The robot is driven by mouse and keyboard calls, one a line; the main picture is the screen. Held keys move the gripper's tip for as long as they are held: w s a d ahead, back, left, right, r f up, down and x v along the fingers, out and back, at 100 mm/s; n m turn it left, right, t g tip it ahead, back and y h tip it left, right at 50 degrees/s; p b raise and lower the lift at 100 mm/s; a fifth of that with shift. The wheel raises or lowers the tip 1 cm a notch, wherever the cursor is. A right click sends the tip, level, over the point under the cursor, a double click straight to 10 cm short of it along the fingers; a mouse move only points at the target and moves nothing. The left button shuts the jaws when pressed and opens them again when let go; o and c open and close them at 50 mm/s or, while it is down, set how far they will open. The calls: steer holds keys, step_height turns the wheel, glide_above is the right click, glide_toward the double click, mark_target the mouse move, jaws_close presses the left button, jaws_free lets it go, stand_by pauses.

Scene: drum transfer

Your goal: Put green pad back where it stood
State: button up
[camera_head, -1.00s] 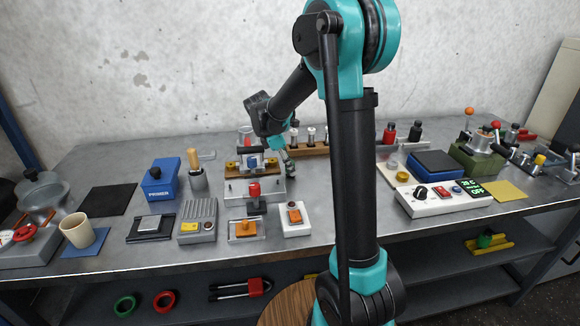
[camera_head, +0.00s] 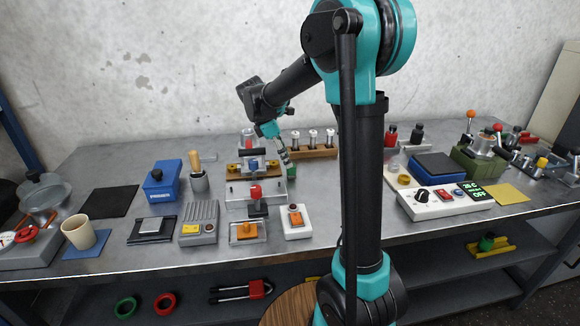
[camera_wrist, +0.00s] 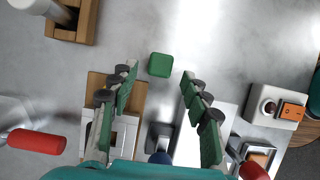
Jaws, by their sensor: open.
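The green pad (camera_wrist: 160,65) is a small rounded green block. In the wrist view it lies on the bare grey bench top, just beyond my fingertips and roughly midway between them. My gripper (camera_wrist: 159,78) is open, with its green-lined fingers spread and nothing between them. In the head view my gripper (camera_head: 284,157) points down beside the right end of the wooden-based fixture (camera_head: 237,176).
A wooden rack with white-topped cylinders (camera_head: 313,151) stands behind and to the right. Bare bench lies to the right of my gripper.

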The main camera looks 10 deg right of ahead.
steer(key=v, duration=0.6)
steer(key=shift+r, duration=0.25)
